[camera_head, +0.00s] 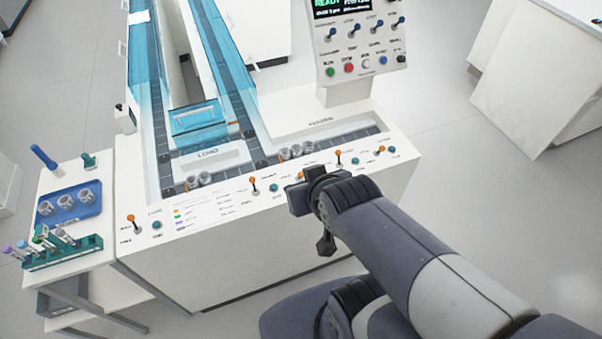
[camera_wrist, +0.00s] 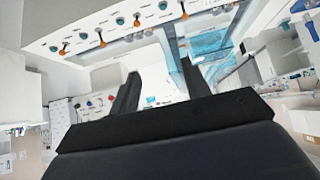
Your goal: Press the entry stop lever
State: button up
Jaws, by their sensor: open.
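Several orange-knobbed levers stand in a row along the front edge of the white track console. They include a left lever (camera_head: 131,219), a middle lever (camera_head: 253,182) and a right lever (camera_head: 338,154). Their labels are too small to read, so I cannot tell which is the entry stop lever. My gripper (camera_head: 303,188) is at the front edge of the console, right of the middle lever, and partly covers the panel there. In the wrist view my gripper (camera_wrist: 148,72) shows two dark fingers spread apart with nothing between them. Orange levers (camera_wrist: 100,38) also show there, along the top.
Teal buttons (camera_head: 273,188) sit beside the levers. Blue-covered track lanes (camera_head: 222,60) run behind. An upright control panel (camera_head: 360,45) stands at the back right. A side table at left holds a blue tray (camera_head: 92,188) and a green tube rack (camera_head: 62,250).

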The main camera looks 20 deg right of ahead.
jog(key=shift+c, duration=0.2)
